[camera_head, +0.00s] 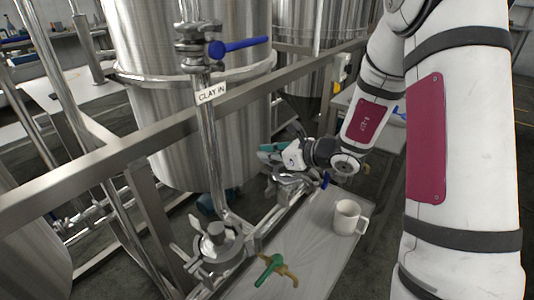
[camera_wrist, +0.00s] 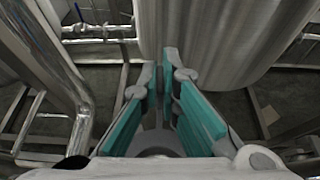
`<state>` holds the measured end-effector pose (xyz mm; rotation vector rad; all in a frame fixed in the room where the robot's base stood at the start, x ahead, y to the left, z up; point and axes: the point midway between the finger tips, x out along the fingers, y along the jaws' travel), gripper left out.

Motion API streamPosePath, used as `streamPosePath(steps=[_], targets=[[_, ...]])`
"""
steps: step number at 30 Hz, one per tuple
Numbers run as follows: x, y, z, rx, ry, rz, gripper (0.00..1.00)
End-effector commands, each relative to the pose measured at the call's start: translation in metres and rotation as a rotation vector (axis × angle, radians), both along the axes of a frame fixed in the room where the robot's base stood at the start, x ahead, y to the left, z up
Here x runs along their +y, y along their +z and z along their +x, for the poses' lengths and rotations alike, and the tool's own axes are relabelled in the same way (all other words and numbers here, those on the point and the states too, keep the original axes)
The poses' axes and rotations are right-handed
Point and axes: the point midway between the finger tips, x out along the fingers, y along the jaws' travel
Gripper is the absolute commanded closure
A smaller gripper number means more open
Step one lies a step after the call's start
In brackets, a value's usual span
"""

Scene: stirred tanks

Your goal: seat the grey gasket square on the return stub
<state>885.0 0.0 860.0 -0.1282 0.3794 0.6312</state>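My gripper (camera_head: 272,152) is at the end of my outstretched arm, beside the large steel tank and above the pipe fittings. In the wrist view its teal fingers (camera_wrist: 160,72) are close together, with a narrow gap between the tips. I cannot tell whether anything thin is held in that gap. The grey gasket cannot be made out in either view. No fitting is labelled as the return stub, so I cannot pick it out. A short upright grey fitting (camera_head: 216,233) stands on a clamped joint at the lower left of the bench.
A white mug (camera_head: 347,217) and a green-handled brass valve (camera_head: 268,268) are on the grey bench (camera_head: 308,245). A pipe labelled CLAY IN with a blue-handled valve (camera_head: 238,46) rises in front of the tank (camera_head: 190,120). A steel rail (camera_head: 150,143) crosses the view.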

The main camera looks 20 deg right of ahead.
Motion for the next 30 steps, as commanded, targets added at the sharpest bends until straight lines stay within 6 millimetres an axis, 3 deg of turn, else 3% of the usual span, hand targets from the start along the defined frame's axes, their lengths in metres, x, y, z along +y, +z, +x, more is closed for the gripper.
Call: streamPosePath(steps=[30], targets=[[0.0, -0.024, 0.0, 0.001, 0.0, 0.001, 1.0]])
